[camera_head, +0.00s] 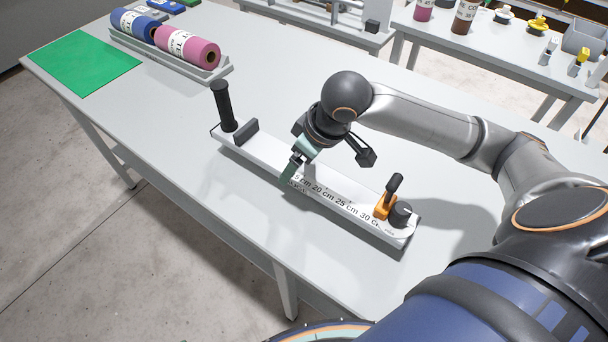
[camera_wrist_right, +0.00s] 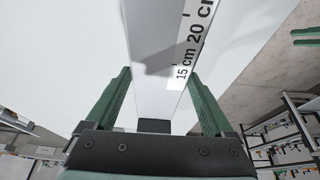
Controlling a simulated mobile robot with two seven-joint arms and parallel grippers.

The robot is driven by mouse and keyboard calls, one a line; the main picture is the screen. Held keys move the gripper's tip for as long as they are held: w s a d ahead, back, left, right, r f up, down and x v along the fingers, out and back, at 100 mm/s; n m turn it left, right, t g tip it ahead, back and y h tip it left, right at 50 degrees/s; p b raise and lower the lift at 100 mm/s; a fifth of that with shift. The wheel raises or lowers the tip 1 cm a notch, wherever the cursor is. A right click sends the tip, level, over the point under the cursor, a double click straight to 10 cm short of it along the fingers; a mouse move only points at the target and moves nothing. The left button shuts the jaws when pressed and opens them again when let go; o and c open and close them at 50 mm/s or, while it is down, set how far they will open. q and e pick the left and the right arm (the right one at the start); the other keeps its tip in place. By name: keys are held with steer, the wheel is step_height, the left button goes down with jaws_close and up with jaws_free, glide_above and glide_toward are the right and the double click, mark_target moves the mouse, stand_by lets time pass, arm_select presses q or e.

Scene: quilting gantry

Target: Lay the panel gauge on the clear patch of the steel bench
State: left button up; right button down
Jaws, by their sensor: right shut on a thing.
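The panel gauge (camera_head: 265,152) is a long white bar with black centimetre marks, lying diagonally over the pale grey bench (camera_head: 165,120). It has a tall black handle at its left end, and an orange clamp and a black knob at its right end. My right gripper (camera_head: 291,172) is shut on its middle from above. In the right wrist view, its green fingers (camera_wrist_right: 160,100) straddle the gauge (camera_wrist_right: 157,50). I cannot tell whether the gauge's underside touches the bench. My left gripper is not in view.
A green mat (camera_head: 85,62) lies at the bench's far left corner. A grey tray (camera_head: 205,74) with blue and pink rolls stands along the back edge. Bare bench top lies between these and the gauge. Other tables with bottles and tools stand behind.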

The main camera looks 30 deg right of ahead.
steer(key=shift+s+d+f, duration=0.2)
steer(key=shift+d+f, duration=0.05)
steer(key=shift+f, duration=0.1)
steer(key=shift+f+b, duration=0.35)
steer(key=shift+f, duration=1.25)
steer(key=shift+f, duration=0.1)
jaws_free()
steer(key=shift+s+f, duration=0.1)
steer(key=p+v, duration=0.2)
steer(key=v, duration=1)
steer(key=shift+d, duration=0.15)
